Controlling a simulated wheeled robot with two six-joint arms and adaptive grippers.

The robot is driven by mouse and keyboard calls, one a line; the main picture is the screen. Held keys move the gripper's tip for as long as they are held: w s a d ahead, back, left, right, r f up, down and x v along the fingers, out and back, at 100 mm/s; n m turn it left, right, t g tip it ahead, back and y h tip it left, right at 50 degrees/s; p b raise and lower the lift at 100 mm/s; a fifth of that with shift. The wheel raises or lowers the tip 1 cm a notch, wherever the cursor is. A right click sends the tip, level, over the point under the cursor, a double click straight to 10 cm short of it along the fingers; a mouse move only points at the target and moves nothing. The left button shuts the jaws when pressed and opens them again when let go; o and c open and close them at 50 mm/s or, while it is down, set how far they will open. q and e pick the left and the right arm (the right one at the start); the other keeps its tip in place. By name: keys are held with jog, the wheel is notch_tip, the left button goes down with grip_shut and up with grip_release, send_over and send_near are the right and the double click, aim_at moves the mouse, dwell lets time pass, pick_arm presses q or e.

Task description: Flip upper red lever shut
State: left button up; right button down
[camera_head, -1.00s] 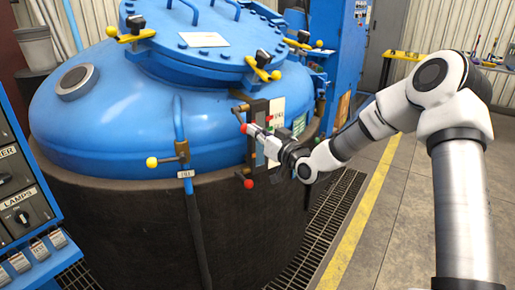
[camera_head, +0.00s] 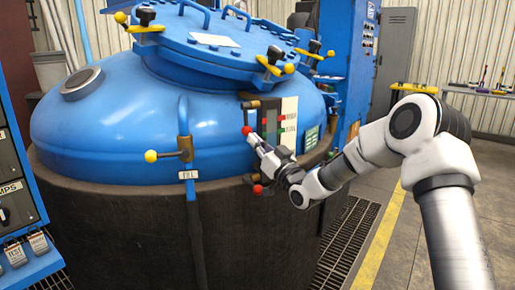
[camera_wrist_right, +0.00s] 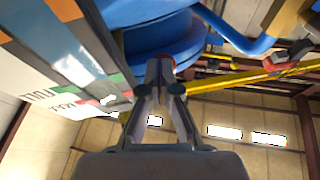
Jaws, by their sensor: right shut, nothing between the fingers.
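The upper red lever shows as a red knob (camera_head: 247,130) by the brass fitting beside the gauge panel (camera_head: 288,122) on the blue furnace vessel. My right gripper (camera_head: 256,142) is shut and empty, with its tips at the knob, touching or almost touching it. In the right wrist view the closed fingers (camera_wrist_right: 158,82) point at a small red edge just beyond the tips, and most of the lever is hidden behind them. A lower red knob (camera_head: 257,189) sits below the gripper. My left gripper is not in view.
A yellow-knobbed valve handle (camera_head: 168,155) is left of the gauge on the vessel. Yellow-knobbed lid clamps (camera_head: 272,66) are above. A switch panel (camera_head: 20,215) stands at the left edge.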

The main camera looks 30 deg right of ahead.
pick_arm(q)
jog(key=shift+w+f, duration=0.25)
pick_arm(e)
jog(key=shift+w+f, duration=0.25)
jog(key=shift+w, duration=0.25)
